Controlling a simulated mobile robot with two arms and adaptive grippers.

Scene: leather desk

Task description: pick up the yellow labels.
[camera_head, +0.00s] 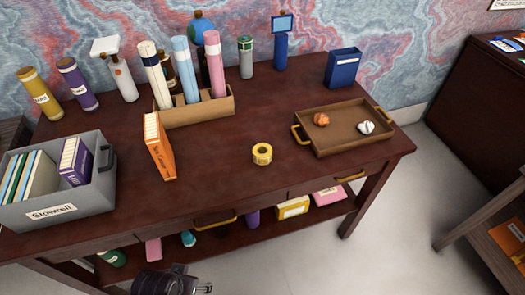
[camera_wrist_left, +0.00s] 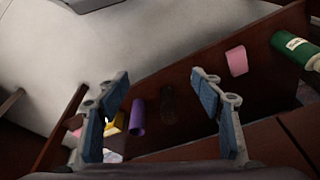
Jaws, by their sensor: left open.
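In the head view, part of my left arm shows low at the bottom edge, in front of the desk and well away from the roll. The roll does not show in the left wrist view. My right gripper is not in view.
An orange box (camera_head: 159,148) stands left of the roll. A brown tray (camera_head: 345,143) with two crumpled balls lies to its right. A wooden holder (camera_head: 195,112) with tall tubes stands behind. A grey bin (camera_head: 85,197) is at left. Desk around the roll is clear.

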